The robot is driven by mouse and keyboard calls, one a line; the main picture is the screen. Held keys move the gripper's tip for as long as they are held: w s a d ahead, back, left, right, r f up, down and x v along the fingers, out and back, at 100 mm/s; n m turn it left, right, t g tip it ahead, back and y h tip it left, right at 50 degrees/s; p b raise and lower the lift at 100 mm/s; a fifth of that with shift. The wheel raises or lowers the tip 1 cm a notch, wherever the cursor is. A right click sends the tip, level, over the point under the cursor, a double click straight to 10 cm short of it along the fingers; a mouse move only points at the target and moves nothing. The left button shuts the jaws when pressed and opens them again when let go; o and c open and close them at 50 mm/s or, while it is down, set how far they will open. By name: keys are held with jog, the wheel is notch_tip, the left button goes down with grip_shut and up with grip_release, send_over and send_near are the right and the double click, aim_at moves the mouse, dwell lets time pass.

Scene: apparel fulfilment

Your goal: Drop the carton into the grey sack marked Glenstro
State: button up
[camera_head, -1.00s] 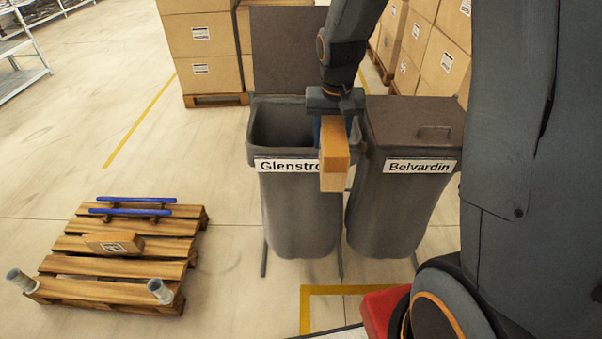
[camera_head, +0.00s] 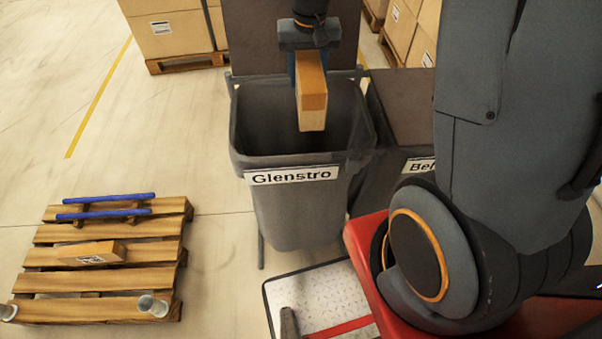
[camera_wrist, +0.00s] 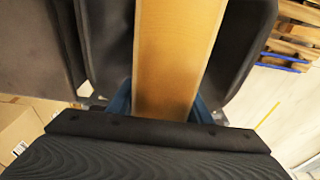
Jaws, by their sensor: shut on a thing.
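The carton (camera_head: 312,97) is a small orange-brown box that hangs from my gripper (camera_head: 309,60), which is shut on it. In the head view it shows over the open mouth of the grey sack marked Glenstro (camera_head: 300,215). How deep it is relative to the rim, I cannot tell exactly. The sack's brown lid stands open behind it. In the wrist view the carton (camera_wrist: 178,60) lies between the blue fingers, with the sack's dark walls (camera_wrist: 112,45) on both sides.
The Belvardin sack (camera_head: 400,105) stands right of the Glenstro sack with its lid closed. A wooden pallet (camera_head: 95,283) at lower left bears another carton (camera_head: 92,253), blue bars and grey cups. Stacked boxes (camera_head: 172,35) stand behind.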

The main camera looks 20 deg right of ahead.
jog(key=shift+a+f+b, duration=0.1)
jog(key=shift+f+b, duration=2.25)
jog(key=shift+f, duration=0.45)
jog(key=o, duration=1.5)
jog(key=shift+o, duration=0.2)
jog(key=shift+s+a+r+b, duration=0.1)
jog(key=shift+s+r+b, duration=0.1)
jog(key=shift+r, duration=1.1)
jog(key=shift+s+d+r+b, duration=0.1)
jog(key=shift+s+r+b, duration=0.1)
jog(key=shift+r, duration=1.1)
jog(key=shift+s+a+r+b, duration=0.1)
jog(key=shift+s+r+b, duration=0.1)
jog(key=shift+r, duration=1.1)
